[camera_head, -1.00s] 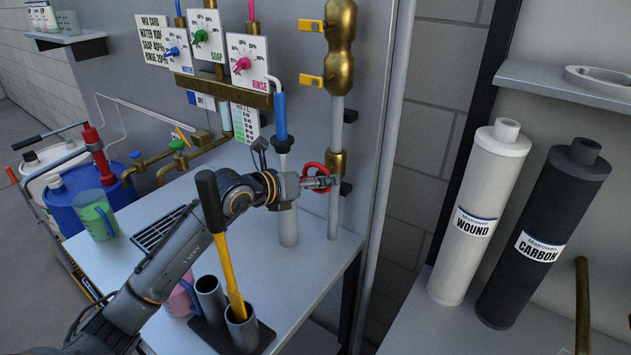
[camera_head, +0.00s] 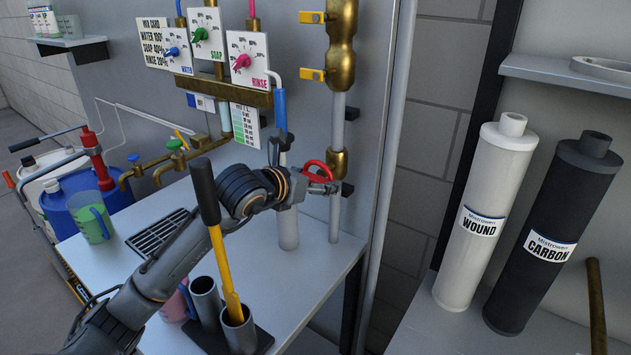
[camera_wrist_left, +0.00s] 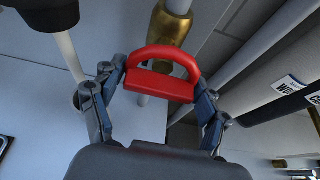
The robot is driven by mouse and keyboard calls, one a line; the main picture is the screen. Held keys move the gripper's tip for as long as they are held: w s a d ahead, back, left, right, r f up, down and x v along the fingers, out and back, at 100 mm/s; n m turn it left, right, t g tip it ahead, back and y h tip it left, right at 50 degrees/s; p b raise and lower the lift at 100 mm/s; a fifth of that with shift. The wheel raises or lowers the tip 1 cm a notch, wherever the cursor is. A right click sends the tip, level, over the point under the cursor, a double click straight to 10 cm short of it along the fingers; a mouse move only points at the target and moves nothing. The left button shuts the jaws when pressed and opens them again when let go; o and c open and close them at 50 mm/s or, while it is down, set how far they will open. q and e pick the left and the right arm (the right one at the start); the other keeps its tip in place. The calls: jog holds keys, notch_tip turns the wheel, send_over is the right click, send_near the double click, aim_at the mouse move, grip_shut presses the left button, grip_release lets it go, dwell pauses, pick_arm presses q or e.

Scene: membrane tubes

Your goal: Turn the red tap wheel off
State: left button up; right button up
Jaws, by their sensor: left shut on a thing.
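The red tap wheel (camera_head: 318,169) sits on the brass fitting (camera_head: 338,164) of the vertical pipe behind the table. In the left wrist view the red wheel (camera_wrist_left: 164,72) fills the space between my two fingers, with the brass fitting (camera_wrist_left: 171,24) behind it. My left gripper (camera_head: 322,184) is at the wheel and shut on it, a finger at each side of the rim. My gripper hides part of the wheel in the head view. My right gripper is not in view.
A yellow-handled tool (camera_head: 226,265) stands in a grey cup holder near my left arm. Dials hang on the wall panel (camera_head: 246,58). A grey shelf at right carries the white WOUND filter (camera_head: 482,210) and the dark CARBON filter (camera_head: 552,235).

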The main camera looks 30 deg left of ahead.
aim_at(315, 176)
pick_arm(q)
jog(key=o, duration=1)
jog(key=shift+c, duration=0.2)
jog(key=shift+r, duration=0.1)
notch_tip(315, 176, up, 10)
jog(key=shift+f, duration=0.15)
